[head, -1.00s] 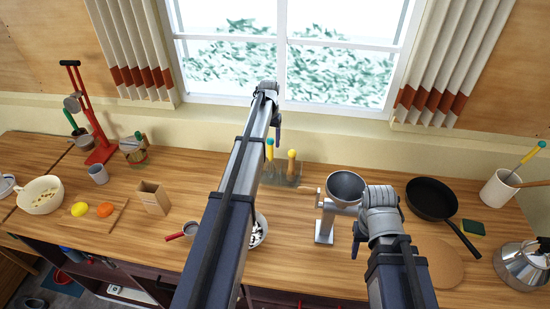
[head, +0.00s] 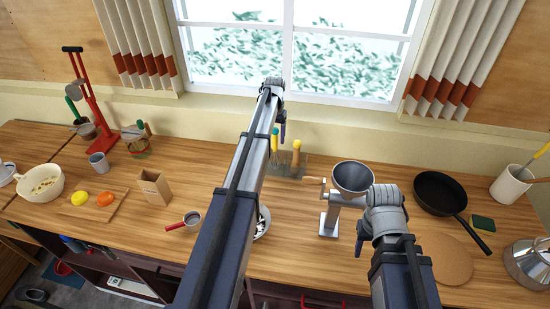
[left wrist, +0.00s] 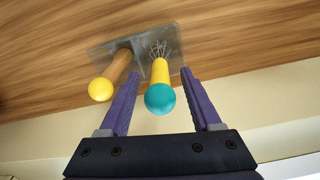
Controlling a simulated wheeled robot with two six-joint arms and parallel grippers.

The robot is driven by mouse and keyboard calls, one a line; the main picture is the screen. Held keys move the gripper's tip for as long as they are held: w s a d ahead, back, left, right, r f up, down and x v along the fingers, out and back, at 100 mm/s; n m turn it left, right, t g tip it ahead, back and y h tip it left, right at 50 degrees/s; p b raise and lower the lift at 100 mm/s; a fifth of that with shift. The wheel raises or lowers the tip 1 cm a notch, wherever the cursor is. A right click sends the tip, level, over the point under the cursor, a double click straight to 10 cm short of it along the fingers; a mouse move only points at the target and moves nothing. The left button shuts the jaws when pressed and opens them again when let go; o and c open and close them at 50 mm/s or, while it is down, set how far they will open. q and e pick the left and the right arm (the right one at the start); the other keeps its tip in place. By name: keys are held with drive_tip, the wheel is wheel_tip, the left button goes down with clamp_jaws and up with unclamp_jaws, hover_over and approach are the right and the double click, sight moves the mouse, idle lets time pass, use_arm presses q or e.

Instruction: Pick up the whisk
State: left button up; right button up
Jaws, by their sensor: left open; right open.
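The whisk (left wrist: 160,76) has a yellow handle with a teal ball end and thin wires at its base. It stands handle-up in a grey holder (left wrist: 108,47) by the back wall. It also shows in the head view (head: 275,139), partly behind my left arm. My left gripper (head: 282,132) is open, and in the left wrist view its two purple fingers (left wrist: 160,80) lie on either side of the handle without visible contact. My right gripper (head: 359,244) is open and empty, beside the grinder.
A wooden-handled tool with a yellow end (left wrist: 117,72) stands beside the whisk. A metal grinder (head: 353,178) stands to the right, with a black pan (head: 437,190) beyond. A red-handled pan (head: 190,219) and a paper bag (head: 153,187) are left. The window is behind.

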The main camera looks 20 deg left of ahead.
sight(275, 143)
use_arm(q)
wheel_tip(275, 143, down, 4)
drive_tip(key=b, duration=0.3)
drive_tip(key=shift+w, duration=0.15)
drive_tip(key=shift+r, duration=0.1)
drive_tip(key=shift+c, duration=0.3)
clamp_jaws()
